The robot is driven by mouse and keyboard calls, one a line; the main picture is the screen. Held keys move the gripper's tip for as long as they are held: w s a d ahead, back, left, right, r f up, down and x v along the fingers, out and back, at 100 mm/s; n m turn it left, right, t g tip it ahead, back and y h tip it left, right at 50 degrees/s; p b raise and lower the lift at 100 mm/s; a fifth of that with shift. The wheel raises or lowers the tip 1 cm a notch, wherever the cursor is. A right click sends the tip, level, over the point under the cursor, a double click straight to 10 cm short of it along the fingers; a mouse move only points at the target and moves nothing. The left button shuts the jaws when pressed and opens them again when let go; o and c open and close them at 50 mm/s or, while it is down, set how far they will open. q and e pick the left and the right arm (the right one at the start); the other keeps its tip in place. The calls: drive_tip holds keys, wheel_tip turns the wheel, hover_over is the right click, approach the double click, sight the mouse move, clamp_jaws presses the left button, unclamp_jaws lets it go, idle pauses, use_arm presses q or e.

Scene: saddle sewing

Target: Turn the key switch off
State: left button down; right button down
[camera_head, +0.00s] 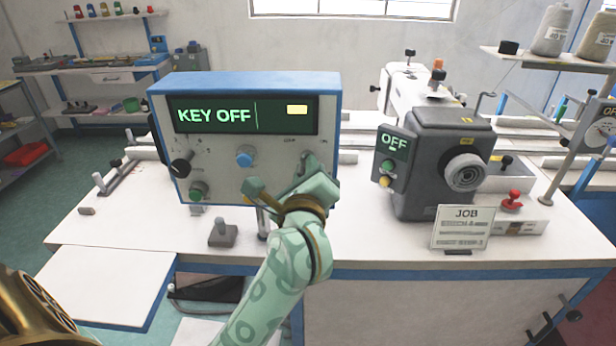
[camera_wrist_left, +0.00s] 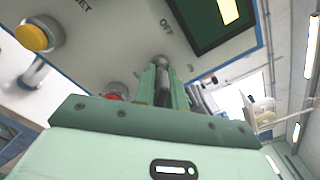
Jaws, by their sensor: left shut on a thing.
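The control box (camera_head: 238,171) has a grey front and a blue edge, and stands on the white table. Its green display (camera_head: 215,115) reads KEY OFF with a small yellow block at right. My left gripper (camera_head: 309,163) is at the right side of the front panel, where the key sits. In the left wrist view its green fingers (camera_wrist_left: 161,88) are shut on the grey key (camera_wrist_left: 160,62), beside an OFF label. In the head view the key is mostly hidden by the gripper. My right gripper is not in view.
The panel also has a black knob (camera_head: 181,167), a blue knob (camera_head: 245,156) and a green button (camera_head: 198,190). A dark grey machine unit (camera_head: 441,150) showing OFF and a JOB card (camera_head: 463,228) stand to the right.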

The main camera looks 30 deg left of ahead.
use_arm(q)
drive_tip(key=shift+f+n, duration=0.1)
drive_tip(key=shift+n, duration=0.3)
drive_tip(key=c, duration=1.6)
unclamp_jaws()
drive_tip(key=shift+o, duration=0.2)
drive_tip(key=p+v, duration=0.2)
drive_tip(key=v, duration=1)
